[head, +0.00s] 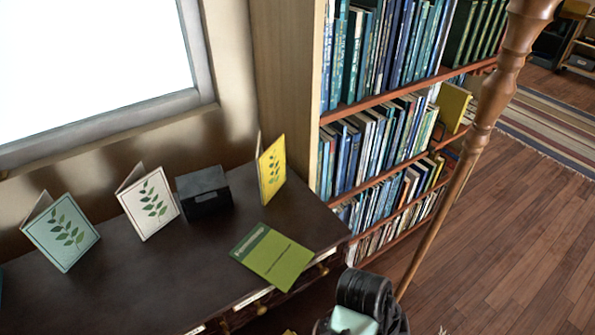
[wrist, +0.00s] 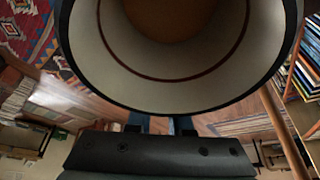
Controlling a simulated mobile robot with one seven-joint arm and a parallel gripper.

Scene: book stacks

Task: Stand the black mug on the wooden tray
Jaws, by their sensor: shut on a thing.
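The black mug (wrist: 115,60) fills the upper part of the wrist view, very close to the camera. Its dark rim and pale inside with a thin brown ring show, and its mouth faces the camera. My gripper (wrist: 160,125) is shut on the mug, below it in that view. The fingertips are mostly hidden by the mug. The mug does not show clearly in the head view, where only a part of my arm appears at the bottom. I see no wooden tray in either view.
A dark desk (head: 150,285) holds several upright cards, a black box (head: 203,191) and a flat green book (head: 272,257). A full bookshelf (head: 322,118) stands beyond it. A wooden post (head: 455,165) rises at the right, with open floor (head: 510,230) beyond.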

